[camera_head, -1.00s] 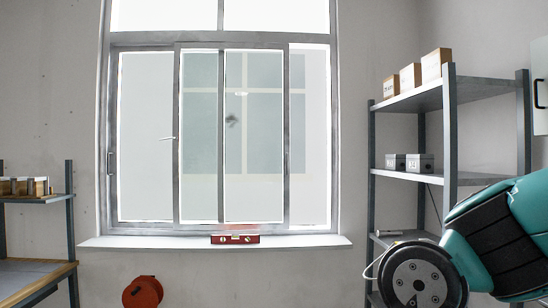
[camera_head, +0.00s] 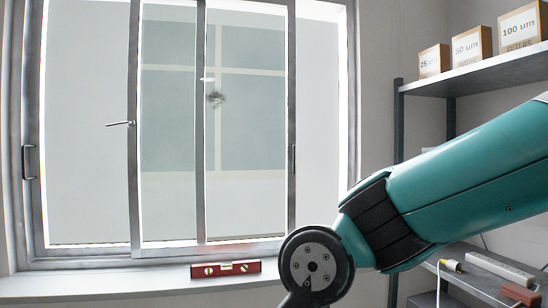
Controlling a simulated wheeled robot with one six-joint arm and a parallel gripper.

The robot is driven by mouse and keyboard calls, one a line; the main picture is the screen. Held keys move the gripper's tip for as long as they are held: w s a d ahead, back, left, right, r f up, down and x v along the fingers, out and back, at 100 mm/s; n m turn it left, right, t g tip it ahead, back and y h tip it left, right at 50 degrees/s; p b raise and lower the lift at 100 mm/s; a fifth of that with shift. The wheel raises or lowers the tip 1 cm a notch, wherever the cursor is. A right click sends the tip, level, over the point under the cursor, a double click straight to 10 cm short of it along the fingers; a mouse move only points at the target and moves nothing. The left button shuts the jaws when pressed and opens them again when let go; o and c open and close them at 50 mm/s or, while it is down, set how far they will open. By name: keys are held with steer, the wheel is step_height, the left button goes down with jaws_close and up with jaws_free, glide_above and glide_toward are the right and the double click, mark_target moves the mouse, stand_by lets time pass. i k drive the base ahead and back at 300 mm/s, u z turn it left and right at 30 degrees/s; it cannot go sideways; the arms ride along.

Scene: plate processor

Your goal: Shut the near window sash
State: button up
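A sliding window (camera_head: 168,130) with grey frames fills the left and centre of the view. Another pull handle (camera_head: 28,162) is at the left edge. Which sash is nearer is hard to tell. My gripper is out of view; only my teal arm shows at lower right.
A red spirit level (camera_head: 226,269) lies on the window sill (camera_head: 110,283). A metal shelf (camera_head: 480,72) with filter boxes (camera_head: 475,45) stands at right. A power strip (camera_head: 500,268) lies on a lower shelf. The space before the left panes looks clear.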

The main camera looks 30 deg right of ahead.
mark_target(138, 251)
steer(key=z, duration=0.35)
steer(key=i, duration=1.9)
steer(key=z, duration=0.4)
